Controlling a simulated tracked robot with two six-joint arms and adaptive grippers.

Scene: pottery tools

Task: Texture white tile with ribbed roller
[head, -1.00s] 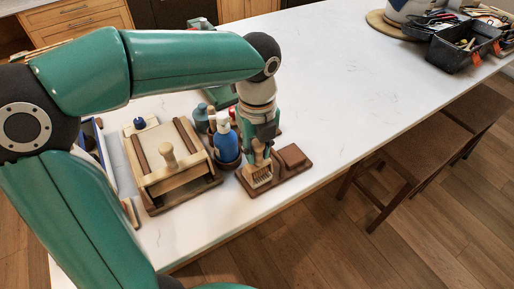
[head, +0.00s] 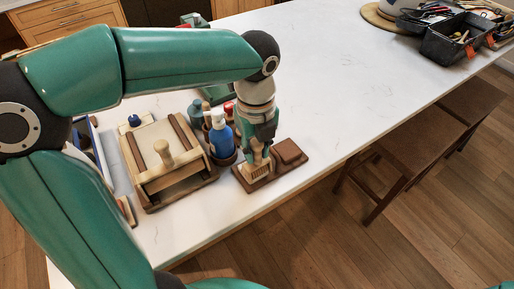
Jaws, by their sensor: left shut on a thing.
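My left gripper (head: 258,161) points down at the brown wooden tray (head: 277,171) near the table's front edge. It is shut on a pale wooden tool with a ribbed lower end (head: 256,172), which looks like the ribbed roller. The ribbed end is at the tray; whether it still touches it cannot be told. To the left, a cream, tile-like slab (head: 150,140) lies on a wooden board between two dark brown rails (head: 134,158). A wooden bar with a round knob (head: 164,152) crosses the front of the slab. My right gripper is out of view.
A blue bottle with a white top (head: 220,138) stands in a brown holder between board and tray, close to my left gripper. A dark toolbox (head: 452,47) is at the far right. The middle of the white table (head: 330,90) is clear. Stools stand beyond its edge.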

